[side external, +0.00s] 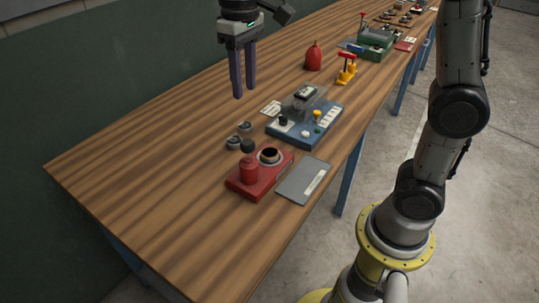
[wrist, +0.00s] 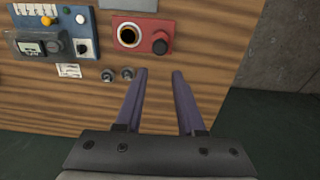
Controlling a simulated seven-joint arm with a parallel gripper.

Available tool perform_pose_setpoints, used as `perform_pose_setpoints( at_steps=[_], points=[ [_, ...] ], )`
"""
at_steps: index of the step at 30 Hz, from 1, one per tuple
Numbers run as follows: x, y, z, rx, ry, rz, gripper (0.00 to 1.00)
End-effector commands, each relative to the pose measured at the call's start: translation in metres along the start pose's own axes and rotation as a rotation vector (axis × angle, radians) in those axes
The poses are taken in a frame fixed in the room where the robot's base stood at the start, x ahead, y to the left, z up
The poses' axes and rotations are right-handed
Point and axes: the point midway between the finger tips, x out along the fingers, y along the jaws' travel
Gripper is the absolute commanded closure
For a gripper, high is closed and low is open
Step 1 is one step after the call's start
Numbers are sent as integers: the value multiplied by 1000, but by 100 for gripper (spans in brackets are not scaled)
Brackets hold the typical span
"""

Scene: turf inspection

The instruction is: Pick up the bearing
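Two small grey ring-like parts sit side by side on the wooden table, and they look like bearings: a nearer bearing (side external: 234,143) and a farther bearing (side external: 245,127). In the wrist view they show as one bearing (wrist: 108,75) and another bearing (wrist: 127,73), just left of my fingertips. I cannot tell which one the task names. My gripper (side external: 243,93) hangs above the table, fingers pointing down. In the wrist view my gripper (wrist: 160,72) is open, with nothing between its fingers.
A red fixture (side external: 277,174) with a dark round hole and a knob stands close to the bearings. A grey plate (side external: 303,180) lies beside it. A blue instrument box (side external: 297,135) stands behind. A red bottle (side external: 313,57) is farther back. The table's left part is clear.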

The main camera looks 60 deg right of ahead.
Motion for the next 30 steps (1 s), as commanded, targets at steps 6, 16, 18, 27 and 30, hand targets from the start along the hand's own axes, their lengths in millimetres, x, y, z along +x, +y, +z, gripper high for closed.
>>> perform_pose_setpoints(
  at_steps=[6, 16, 18, 27, 30],
  points=[
    [0, 0, 0, 0, 0, 0, 21],
    [0, 0, 0, 0, 0, 0, 3],
    [0, 0, 0, 9, 0, 0, 3],
    [17, 3, -12, 462, 37, -13, 3],
    [35, 16, -17, 728, 40, -19, 3]
  ],
)
